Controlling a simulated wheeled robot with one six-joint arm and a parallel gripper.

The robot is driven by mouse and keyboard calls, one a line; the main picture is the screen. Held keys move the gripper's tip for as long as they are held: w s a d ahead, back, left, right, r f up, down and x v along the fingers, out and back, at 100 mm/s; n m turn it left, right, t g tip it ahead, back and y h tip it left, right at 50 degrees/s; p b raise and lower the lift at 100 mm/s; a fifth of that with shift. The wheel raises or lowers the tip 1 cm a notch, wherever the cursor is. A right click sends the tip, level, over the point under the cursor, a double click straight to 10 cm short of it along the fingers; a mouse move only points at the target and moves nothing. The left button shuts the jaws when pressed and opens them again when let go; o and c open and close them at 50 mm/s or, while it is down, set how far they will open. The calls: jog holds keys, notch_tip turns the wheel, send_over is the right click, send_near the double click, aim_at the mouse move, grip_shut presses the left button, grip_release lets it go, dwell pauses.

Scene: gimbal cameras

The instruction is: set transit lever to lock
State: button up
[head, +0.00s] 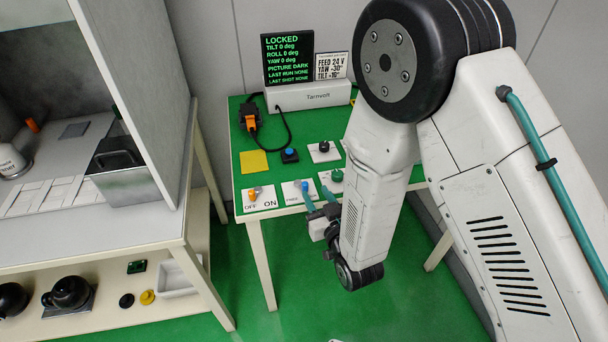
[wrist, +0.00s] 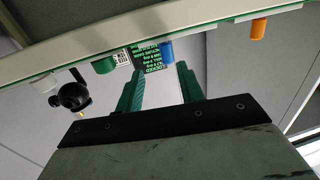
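The transit lever appears to be the blue-tipped lever (head: 304,186) on a white plate at the table's front edge. The plate reads "FREE" at left; its other label is hidden behind my gripper. The display (head: 287,58) reads "LOCKED". My gripper (head: 318,196) is just in front of this plate, its two teal fingers apart with nothing between them. In the wrist view, which looks upside down, the blue lever (wrist: 166,52) shows just past the fingertips of my gripper (wrist: 160,69), nearer the right finger. I cannot tell whether a finger touches it.
An orange OFF/ON switch (head: 254,193) is left of the lever. A green knob (head: 337,175) is close on the right. A black knob (head: 323,146) and a blue button (head: 290,154) sit behind. A workbench (head: 150,250) stands at left, with a floor gap between.

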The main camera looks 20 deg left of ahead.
aim_at(306, 187)
jog(key=shift+s+a+f, duration=0.2)
jog(key=shift+s+f, duration=0.1)
jog(key=shift+w+a, duration=0.1)
jog(key=shift+a, duration=0.1)
jog(key=x, duration=0.7)
jog(key=shift+a+r, duration=0.1)
jog(key=shift+a, duration=0.15)
